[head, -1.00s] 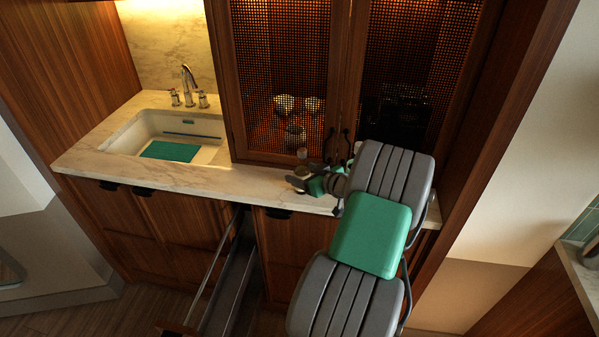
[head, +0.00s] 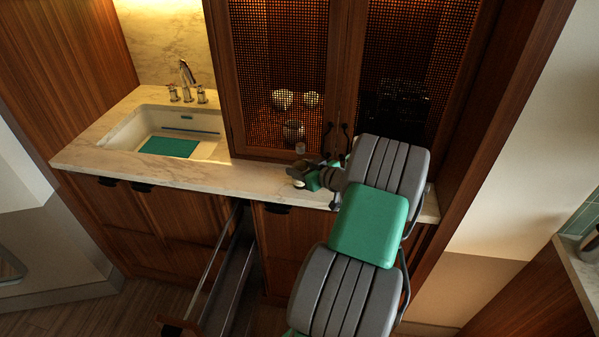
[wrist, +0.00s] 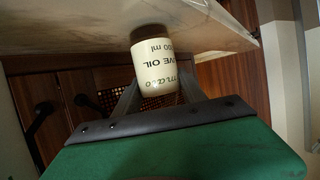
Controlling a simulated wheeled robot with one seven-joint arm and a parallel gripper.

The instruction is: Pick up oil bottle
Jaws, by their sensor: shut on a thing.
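The oil bottle (wrist: 157,65) is a cream cylinder with dark lettering that includes "OIL" and a brown band at one end. In the wrist view it sits between the two fingers of my gripper (wrist: 158,90), which is shut on it. In the head view my gripper (head: 304,172) is over the front part of the counter, and the bottle is partly hidden by the fingers. I cannot tell whether the bottle's base touches the counter.
The marble counter (head: 215,178) runs left to a sink (head: 205,152) with a tap. Mesh-fronted cabinet doors (head: 285,60) stand close behind my gripper. An open drawer (head: 228,285) juts out below the counter. The counter between sink and gripper is clear.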

